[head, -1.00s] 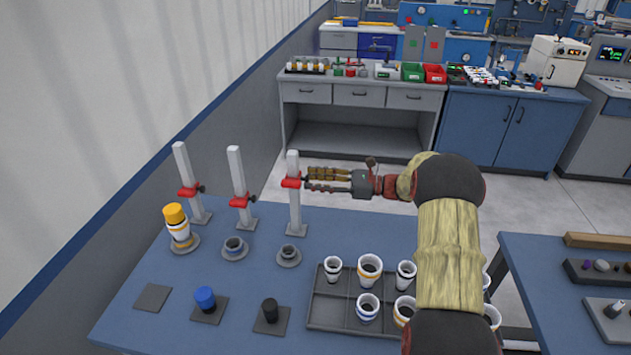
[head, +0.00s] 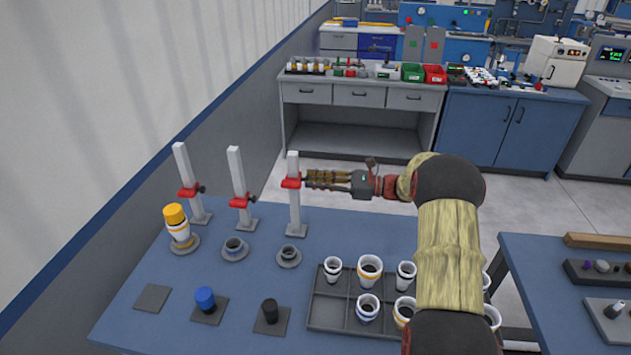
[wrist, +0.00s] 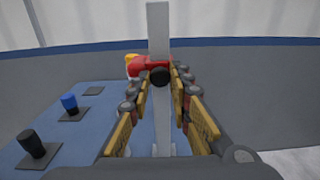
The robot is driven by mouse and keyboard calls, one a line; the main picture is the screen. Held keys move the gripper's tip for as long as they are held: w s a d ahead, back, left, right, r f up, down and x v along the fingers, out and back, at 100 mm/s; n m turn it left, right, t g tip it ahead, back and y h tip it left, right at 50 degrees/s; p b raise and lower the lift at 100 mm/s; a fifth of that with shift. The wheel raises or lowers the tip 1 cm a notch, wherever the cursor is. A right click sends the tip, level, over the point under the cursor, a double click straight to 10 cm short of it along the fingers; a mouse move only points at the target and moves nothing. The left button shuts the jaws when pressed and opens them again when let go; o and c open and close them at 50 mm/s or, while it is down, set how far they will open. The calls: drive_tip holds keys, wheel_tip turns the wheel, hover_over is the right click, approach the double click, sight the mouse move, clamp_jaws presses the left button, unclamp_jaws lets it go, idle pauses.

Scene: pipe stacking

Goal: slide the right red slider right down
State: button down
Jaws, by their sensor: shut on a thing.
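The post is upright behind the fingers. The middle red slider (head: 240,201) and left red slider (head: 189,191) sit lower on their own posts.
Three round bases stand before the posts; the left base bears a white and yellow pipe stack (head: 177,224). Blue (head: 205,299) and black (head: 270,309) pieces stand on square pads. A grey tray (head: 330,312) of several pipe cups lies under my arm at the right.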

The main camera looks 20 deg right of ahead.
wheel_tip(320, 180, down, 11)
drive_tip(key=p, duration=0.1)
idle(0.3)
drive_tip(key=shift+s, duration=0.1)
drive_tip(key=c, duration=1.9)
unclamp_jaws()
drive_tip(key=shift+o, duration=1.4)
drive_tip(key=shift+r, duration=0.15)
drive_tip(key=v, duration=1.2)
